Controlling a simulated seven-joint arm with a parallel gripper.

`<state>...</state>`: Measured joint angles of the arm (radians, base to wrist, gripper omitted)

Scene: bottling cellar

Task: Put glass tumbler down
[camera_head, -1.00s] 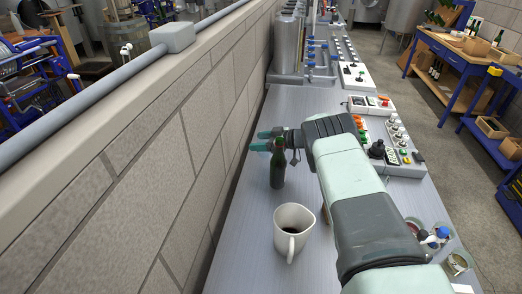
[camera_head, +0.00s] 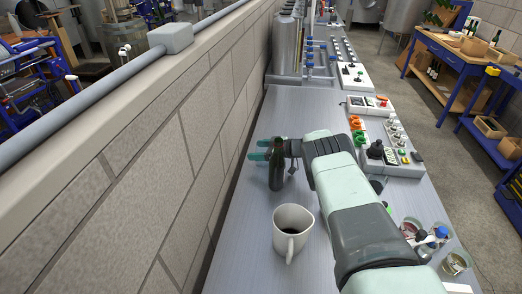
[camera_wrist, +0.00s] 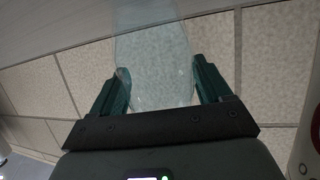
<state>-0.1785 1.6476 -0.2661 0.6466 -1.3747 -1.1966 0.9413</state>
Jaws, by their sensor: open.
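The clear glass tumbler (camera_wrist: 155,62) shows in the wrist view between my two teal fingers, reaching past their tips. My gripper (camera_wrist: 160,88) is open around it, and I cannot tell whether either finger touches the glass.
A white mug (camera_head: 292,230) with dark liquid stands on the grey bench (camera_head: 240,255), nearer than the bottle. A block wall (camera_head: 175,150) runs close along the left. Control boxes (camera_head: 390,145) and jars (camera_head: 455,263) line the right side.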

